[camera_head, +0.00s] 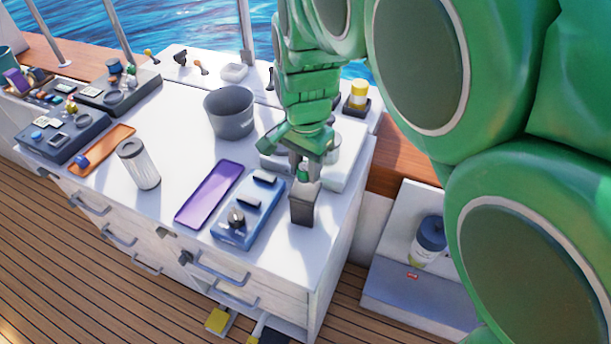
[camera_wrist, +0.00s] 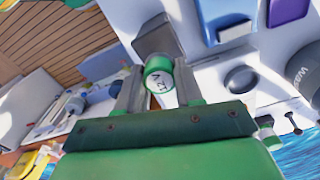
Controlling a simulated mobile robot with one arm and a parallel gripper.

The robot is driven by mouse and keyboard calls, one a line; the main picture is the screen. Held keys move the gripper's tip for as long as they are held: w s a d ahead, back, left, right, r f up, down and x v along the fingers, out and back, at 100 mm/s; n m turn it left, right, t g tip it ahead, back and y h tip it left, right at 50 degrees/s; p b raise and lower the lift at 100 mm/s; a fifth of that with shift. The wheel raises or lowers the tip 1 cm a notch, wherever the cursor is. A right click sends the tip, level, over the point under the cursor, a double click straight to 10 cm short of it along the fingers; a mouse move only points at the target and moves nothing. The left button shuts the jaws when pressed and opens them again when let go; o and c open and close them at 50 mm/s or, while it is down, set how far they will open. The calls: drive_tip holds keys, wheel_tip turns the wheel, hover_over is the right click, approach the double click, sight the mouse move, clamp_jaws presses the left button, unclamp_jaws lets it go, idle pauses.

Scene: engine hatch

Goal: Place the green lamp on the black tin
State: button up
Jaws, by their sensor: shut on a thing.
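The green lamp (camera_wrist: 160,82) is a small cylinder with a green band and a white face marked "12V". My gripper (camera_wrist: 158,76) is shut on it, one finger on each side. In the head view my gripper (camera_head: 304,166) points down, and the lamp (camera_head: 303,176) shows small between its fingertips. The black tin (camera_head: 302,212) is a dark upright block near the counter's front right edge. It also shows just beyond the lamp in the wrist view (camera_wrist: 157,38). The lamp is over the tin's top; I cannot tell whether they touch.
A blue switch box (camera_head: 248,212) stands just left of the tin, with a purple tray (camera_head: 209,194) beyond it. A grey pot (camera_head: 230,112) and a white cylinder (camera_head: 138,164) stand on the white counter (camera_head: 180,150). A pale block lies behind my gripper.

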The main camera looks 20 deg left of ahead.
sight(305, 177)
drive_tip(key=shift+f, duration=1.7)
drive_tip(key=shift+f, duration=0.1)
drive_tip(key=o, duration=1)
wheel_tip(305, 177, up, 12)
drive_tip(key=shift+r, duration=0.15)
